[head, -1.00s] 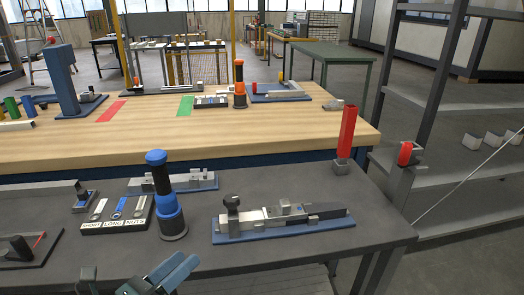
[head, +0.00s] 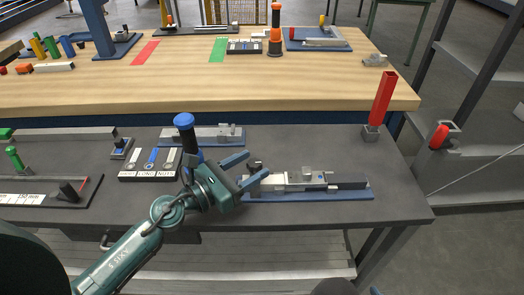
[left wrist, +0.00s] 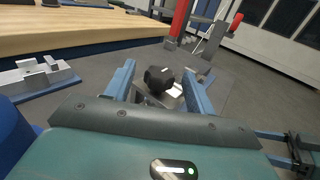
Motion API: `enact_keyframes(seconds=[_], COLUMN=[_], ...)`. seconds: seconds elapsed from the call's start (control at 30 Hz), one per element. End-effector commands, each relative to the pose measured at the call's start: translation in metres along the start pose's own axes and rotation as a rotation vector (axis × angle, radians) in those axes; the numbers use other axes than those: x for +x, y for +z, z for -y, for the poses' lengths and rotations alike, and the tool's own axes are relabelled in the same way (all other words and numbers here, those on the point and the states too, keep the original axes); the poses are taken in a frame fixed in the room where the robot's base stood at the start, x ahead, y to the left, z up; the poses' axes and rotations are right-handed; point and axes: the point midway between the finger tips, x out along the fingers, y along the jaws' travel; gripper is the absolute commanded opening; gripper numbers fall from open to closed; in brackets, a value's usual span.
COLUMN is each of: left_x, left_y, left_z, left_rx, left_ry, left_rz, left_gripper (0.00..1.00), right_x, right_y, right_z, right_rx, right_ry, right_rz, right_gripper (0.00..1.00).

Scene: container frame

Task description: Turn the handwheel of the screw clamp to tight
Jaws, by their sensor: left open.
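The screw clamp (head: 300,181) lies on a blue base plate on the dark bench, its long axis left to right. Its black handwheel (head: 255,168) is at the left end, partly hidden by my gripper. My left gripper (head: 258,164) is open at that end, its blue fingers pointing right. In the left wrist view, the black lobed handwheel (left wrist: 158,79) shows between the open fingers (left wrist: 158,68), with gaps to both sides. I cannot tell its exact depth between them. Only a blue sliver at the bottom edge of the head view may belong to my right gripper.
A blue-capped post (head: 184,122) stands close behind my left gripper. A parts tray (head: 150,178) and another fixture (head: 203,143) lie to the left and behind. A red upright block (head: 383,98) stands at the bench's back right. The bench right of the clamp is clear.

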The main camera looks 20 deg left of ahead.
Motion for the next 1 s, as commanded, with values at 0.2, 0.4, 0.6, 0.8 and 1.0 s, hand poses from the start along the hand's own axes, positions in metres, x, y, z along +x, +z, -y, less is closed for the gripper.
enact_keyframes(seconds=[0.2,0.4,0.6,0.8,1.0], left_x=[0.031,0.039,0.039,0.039,0.039], left_y=[0.001,-0.001,-0.001,-0.001,-0.001], left_z=[0.0,0.001,0.001,0.0,0.0], left_rx=[-0.002,-0.001,-0.001,-0.001,-0.001], left_ry=[0.001,-0.001,-0.001,-0.001,-0.001], left_rz=[0.001,-0.001,-0.001,-0.001,0.0], left_gripper=[0.55,0.55,0.55,0.4,0.24], right_x=[-0.003,-0.003,-0.002,-0.002,-0.002], right_y=[0.0,0.001,0.002,0.001,0.001], right_z=[-0.002,-0.003,-0.003,-0.003,-0.003], right_rx=[0.006,0.007,0.008,0.008,0.008], right_ry=[0.009,0.01,0.011,0.012,0.012], right_rz=[0.016,0.021,0.021,0.021,0.021], right_gripper=[0.69,0.69,0.69,0.69,0.69])
